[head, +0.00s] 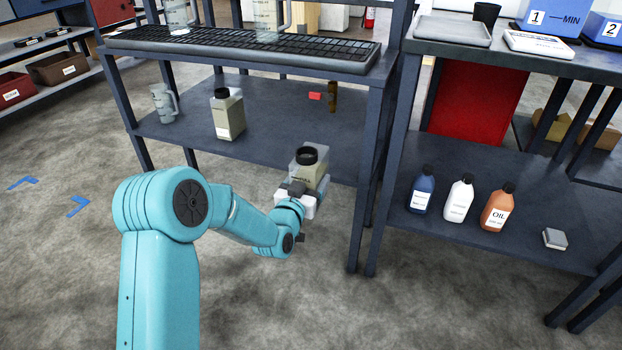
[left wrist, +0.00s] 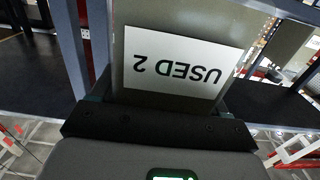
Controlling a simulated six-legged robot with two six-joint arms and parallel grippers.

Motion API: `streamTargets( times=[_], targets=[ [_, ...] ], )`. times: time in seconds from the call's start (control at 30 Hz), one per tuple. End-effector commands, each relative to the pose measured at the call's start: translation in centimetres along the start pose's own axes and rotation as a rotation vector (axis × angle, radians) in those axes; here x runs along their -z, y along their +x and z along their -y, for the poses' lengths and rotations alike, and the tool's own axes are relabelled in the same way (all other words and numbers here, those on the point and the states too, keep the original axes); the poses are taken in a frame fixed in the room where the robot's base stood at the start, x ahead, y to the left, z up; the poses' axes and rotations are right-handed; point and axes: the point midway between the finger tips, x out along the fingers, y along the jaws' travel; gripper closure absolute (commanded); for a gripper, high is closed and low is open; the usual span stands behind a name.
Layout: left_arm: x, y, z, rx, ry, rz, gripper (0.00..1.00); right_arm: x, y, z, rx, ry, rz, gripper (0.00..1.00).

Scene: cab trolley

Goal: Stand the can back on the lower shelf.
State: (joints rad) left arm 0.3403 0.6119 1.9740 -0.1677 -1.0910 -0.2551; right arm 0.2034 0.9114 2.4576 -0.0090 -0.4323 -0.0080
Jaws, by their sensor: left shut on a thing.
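The can (head: 312,172) is a translucent, beige-filled container with a black cap. It looks roughly upright at the front edge of the lower shelf (head: 185,148) of the left bench. My left gripper (head: 298,192) is shut on it from the front, low on its body. In the left wrist view the can (left wrist: 135,30) fills the upper middle, with a white label reading "USED 2" upside down. Whether its base touches the shelf is hidden by the gripper. My right gripper is not in view.
A similar can (head: 229,120) and a clear jug (head: 163,103) stand on the left of this shelf. A red block (head: 315,96) and a brown bottle (head: 332,97) are behind. A bench post (head: 366,180) is close right. Blue, white and orange bottles (head: 497,208) stand on the right shelf.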

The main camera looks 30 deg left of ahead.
Motion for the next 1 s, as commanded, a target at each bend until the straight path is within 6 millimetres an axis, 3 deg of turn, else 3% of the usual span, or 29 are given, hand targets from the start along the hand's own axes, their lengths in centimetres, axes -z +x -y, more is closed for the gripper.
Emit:
streamTargets(
  times=[1.0],
  targets=[
    [0.2, -6.3, 0.0, 0.001, 0.001, -0.006, 0.88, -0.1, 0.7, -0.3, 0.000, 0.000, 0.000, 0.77]
  ],
)
